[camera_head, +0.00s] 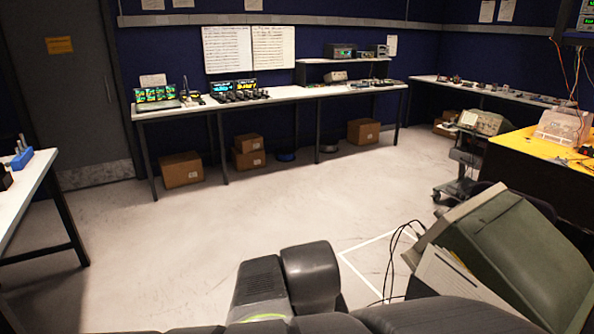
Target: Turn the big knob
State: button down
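I cannot make out a big knob anywhere in the head camera view. A large grey-green instrument case (520,250) stands close at the lower right, seen from behind or the side, with a white sheet (455,278) beside it. Its front face is hidden from me. A black device with rows of small dark knobs or controls and two lit screens (238,90) sits on the long white bench, too small to tell more. Dark grey links of my own arm fill the bottom middle. My gripper is not in this view.
The long white bench (190,108) runs along the blue back wall, with cardboard boxes (181,170) beneath. A white table (28,185) stands at left. A trolley (462,163) and yellow-topped bench (528,146) stand at right. Black cables (390,262) hang near the case. The middle floor is clear.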

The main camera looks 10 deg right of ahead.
aim_at(439, 213)
jog(key=z, duration=1.55)
